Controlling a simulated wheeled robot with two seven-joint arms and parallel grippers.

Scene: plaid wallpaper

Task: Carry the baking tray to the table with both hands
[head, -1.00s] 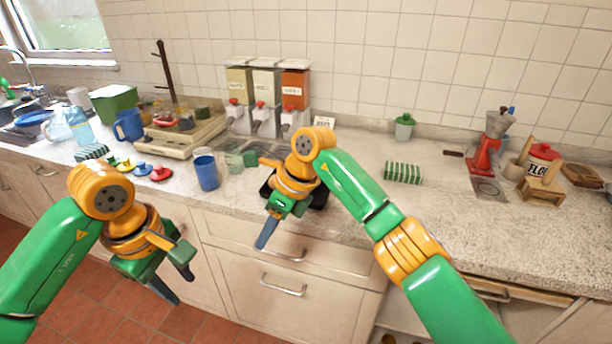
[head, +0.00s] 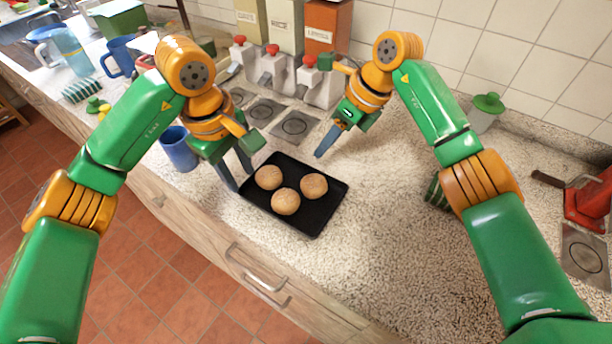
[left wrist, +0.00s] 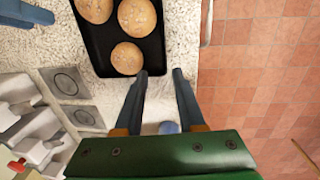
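The black baking tray (head: 319,217) lies flat on the speckled counter with three round buns (head: 285,201) on it; it also shows in the left wrist view (left wrist: 103,55). My left gripper (head: 240,174) is open, fingers pointing down at the tray's left end.
A blue cup (head: 178,150) stands just left of my left gripper. Dispensers (head: 322,83) line the wall behind. A green-lidded jar (head: 486,112) and a red grinder (head: 590,200) stand at right.

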